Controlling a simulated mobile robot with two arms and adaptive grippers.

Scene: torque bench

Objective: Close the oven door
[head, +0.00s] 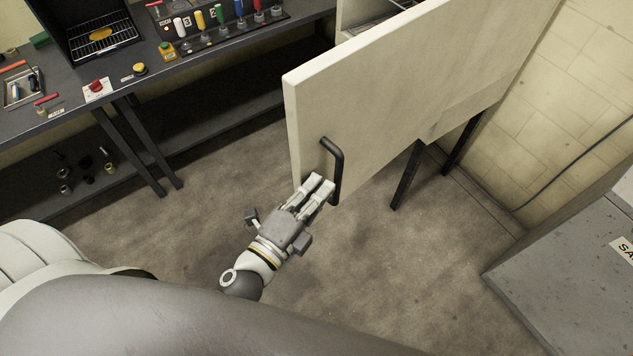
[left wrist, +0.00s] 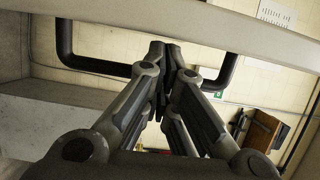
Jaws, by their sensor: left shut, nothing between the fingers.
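The oven door (head: 390,90) is a large cream panel standing open, swung out from the oven at the upper right. Its dark bar handle (head: 337,170) sits near the door's lower left edge. My left gripper (head: 321,187) is at the handle, its fingers together and empty. In the left wrist view the closed fingertips (left wrist: 165,50) reach to the dark handle (left wrist: 85,62), which spans both sides behind them, close to the door's pale edge (left wrist: 190,25). I cannot tell whether the fingers touch the handle. My right gripper does not show.
A dark workbench (head: 130,92) with a small open rack oven, coloured-handled tools and buttons stands at the upper left. A grey cabinet (head: 570,270) stands at the lower right, near the tiled wall. The floor (head: 390,260) between is clear.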

